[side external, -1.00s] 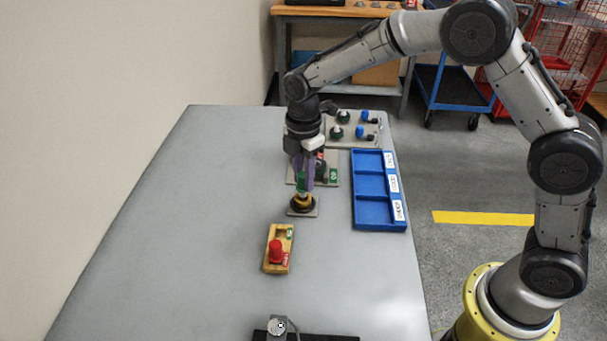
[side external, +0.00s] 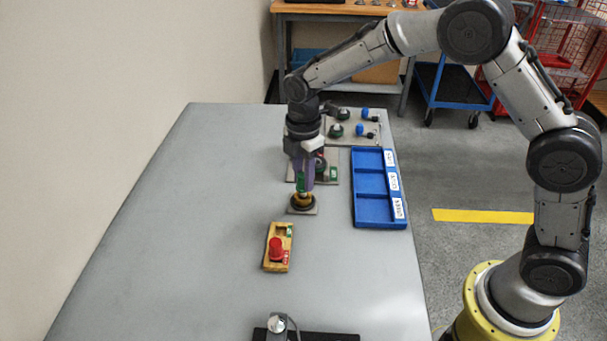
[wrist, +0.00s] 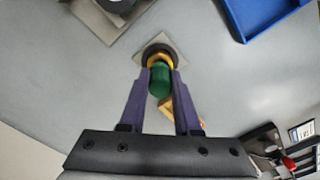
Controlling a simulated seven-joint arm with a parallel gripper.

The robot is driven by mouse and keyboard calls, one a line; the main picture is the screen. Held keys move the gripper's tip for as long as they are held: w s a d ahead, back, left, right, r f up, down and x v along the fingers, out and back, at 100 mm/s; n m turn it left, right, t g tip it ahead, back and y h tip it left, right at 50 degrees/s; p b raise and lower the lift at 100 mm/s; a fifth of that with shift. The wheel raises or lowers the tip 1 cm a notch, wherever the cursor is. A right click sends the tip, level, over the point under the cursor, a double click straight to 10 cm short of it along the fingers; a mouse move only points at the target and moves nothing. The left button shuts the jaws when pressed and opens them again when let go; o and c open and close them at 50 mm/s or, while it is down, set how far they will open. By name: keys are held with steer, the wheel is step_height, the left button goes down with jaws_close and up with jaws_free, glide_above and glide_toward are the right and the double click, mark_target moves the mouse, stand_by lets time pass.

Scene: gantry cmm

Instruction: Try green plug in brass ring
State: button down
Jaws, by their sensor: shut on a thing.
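My gripper (side external: 304,184) is shut on the green plug (side external: 300,181), with a purple finger on each side of it. In the wrist view, the green plug (wrist: 159,84) is between the fingertips. The brass ring (side external: 303,198) sits in a dark round holder on a small grey plate, directly under the plug. In the wrist view, the brass ring (wrist: 155,58) shows just beyond the plug's far end. The plug's lower end is hidden at the ring, so I cannot tell whether it touches or has entered.
A blue three-compartment tray (side external: 404,222) with labels is to the right. A yellow block (side external: 269,266) with a red knob is in front. A rack (side external: 352,143) with green and blue plugs is behind. A dark-based device (side external: 277,325) stands at the front edge. The table's left side is clear.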

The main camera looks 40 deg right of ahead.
mark_target(303, 174)
steer(key=shift+f, duration=0.7)
stand_by(0.6)
steer(key=shift+r, duration=0.1)
stand_by(1.2)
steer(key=shift+r, duration=3.15)
